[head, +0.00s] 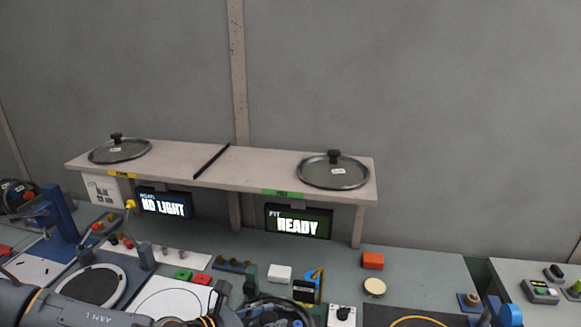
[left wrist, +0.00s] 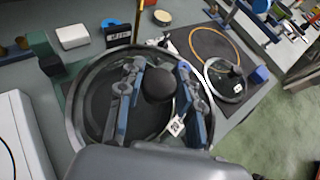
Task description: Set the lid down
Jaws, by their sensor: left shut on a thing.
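My left gripper (left wrist: 160,72) is shut on the black knob of a glass lid (left wrist: 98,78) in the left wrist view, one finger on each side of it. The lid has a metal rim and a small white tag. In the head view my left arm comes in at the bottom left, and the lid's dark rim (head: 272,302) shows in part at the bottom edge. What lies under the lid is mostly hidden, and I cannot tell whether it touches anything below. My right gripper is not in view.
A shelf (head: 240,172) holds two glass lids, one left (head: 120,152) and one right (head: 333,172). Below it, signs read "NO LIGHT" (head: 164,204) and "READY" (head: 298,222). An orange block (head: 373,261) stands on the bench. Another knobbed lid (left wrist: 225,84) lies right in the wrist view.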

